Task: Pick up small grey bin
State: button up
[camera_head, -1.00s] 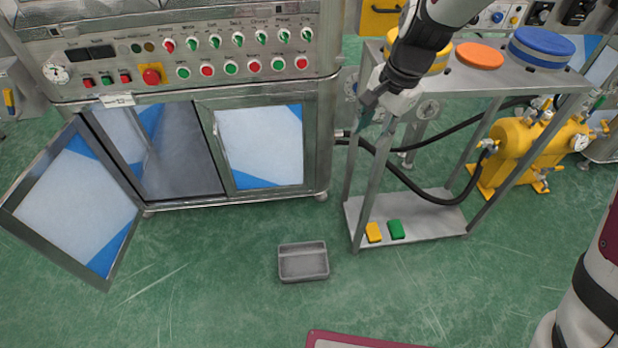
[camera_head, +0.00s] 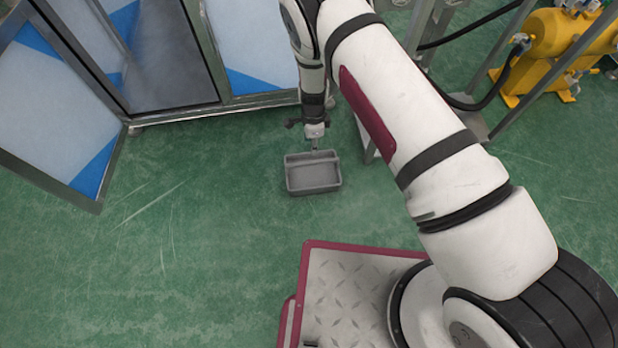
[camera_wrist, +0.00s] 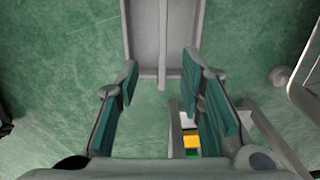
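The small grey bin (camera_head: 313,186) is an open, rectangular tray on the green floor in front of the cabinet. My gripper (camera_head: 315,143) is pointed down at the bin's far edge in the head view. In the wrist view my gripper (camera_wrist: 160,78) is open, its two teal-padded fingers spread apart. The bin (camera_wrist: 143,35) lies beyond the fingertips there, with its near end close to the gap between them. A thin grey strip runs down the bin's middle into that gap. I cannot tell whether any finger touches the bin.
A steel cabinet (camera_head: 160,60) with an open glass door (camera_head: 60,110) stands at the back left. Yellow and green blocks (camera_wrist: 191,141) show in the wrist view. Floor left of the bin is clear.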

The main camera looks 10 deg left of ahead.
jog(key=b, duration=0.3)
send_near(312, 161)
jog(key=f, duration=0.5)
jog(key=shift+s+f, duration=0.15)
jog(key=shift+s, duration=0.25)
jog(key=shift+w+d+f+b, duration=0.1)
jog(key=shift+w+f+b, duration=0.05)
jog(key=shift+f+b, duration=1)
jog(key=shift+w+f+b, duration=0.1)
jog(key=shift+f+b, duration=0.6)
jog(key=shift+f, duration=0.75)
jog(key=shift+r, duration=0.1)
grip_shut()
